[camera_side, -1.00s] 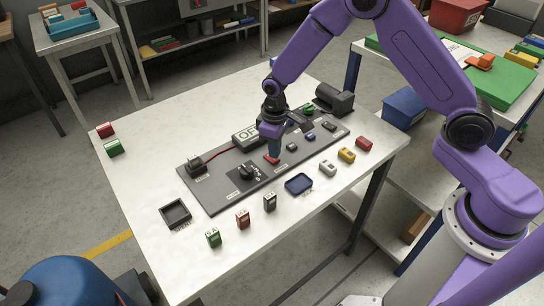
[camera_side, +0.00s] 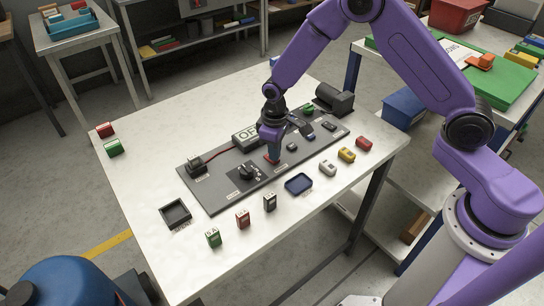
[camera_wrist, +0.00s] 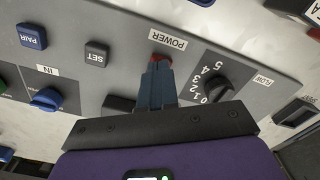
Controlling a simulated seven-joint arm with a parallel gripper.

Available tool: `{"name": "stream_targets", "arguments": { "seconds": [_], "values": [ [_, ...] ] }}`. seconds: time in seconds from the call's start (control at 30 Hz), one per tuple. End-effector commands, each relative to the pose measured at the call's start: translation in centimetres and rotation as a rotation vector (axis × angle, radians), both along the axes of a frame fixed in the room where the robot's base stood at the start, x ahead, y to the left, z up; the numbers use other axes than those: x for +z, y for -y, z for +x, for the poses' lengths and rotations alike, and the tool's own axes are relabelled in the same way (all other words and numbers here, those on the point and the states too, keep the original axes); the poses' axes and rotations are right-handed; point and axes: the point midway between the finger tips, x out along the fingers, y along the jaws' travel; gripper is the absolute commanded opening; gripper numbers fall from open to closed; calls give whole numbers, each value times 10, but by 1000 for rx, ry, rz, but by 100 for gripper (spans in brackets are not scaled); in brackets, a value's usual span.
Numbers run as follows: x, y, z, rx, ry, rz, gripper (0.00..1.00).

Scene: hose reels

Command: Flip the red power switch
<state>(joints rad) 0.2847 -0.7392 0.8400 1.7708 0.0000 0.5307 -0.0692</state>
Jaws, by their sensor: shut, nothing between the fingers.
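The red power switch (camera_wrist: 160,62) sits on the grey panel (camera_wrist: 125,35) beside the POWER label, mostly hidden behind my fingertips in the wrist view. In the side view a bit of the red switch (camera_side: 268,158) shows just below my fingers. My gripper (camera_side: 274,154) points down at the panel, shut and empty. In the wrist view its fingertips (camera_wrist: 158,70) are together over the switch, touching it or very close; I cannot tell which. A display (camera_side: 246,135) behind the gripper starts with "OF", the rest hidden.
A black flow dial (camera_wrist: 213,88) stands close beside the switch. A set button (camera_wrist: 97,54), a pair button (camera_wrist: 32,36) and a blue valve knob (camera_wrist: 46,99) are on the panel's other side.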

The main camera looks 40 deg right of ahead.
Motion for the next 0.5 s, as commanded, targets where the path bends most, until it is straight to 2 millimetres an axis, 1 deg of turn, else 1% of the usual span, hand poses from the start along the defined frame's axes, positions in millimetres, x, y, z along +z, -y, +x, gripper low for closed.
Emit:
{"name": "stream_targets", "arguments": {
  "seconds": [0.5],
  "values": [
    [-7,0,0,0,0,0,0]
  ]
}}
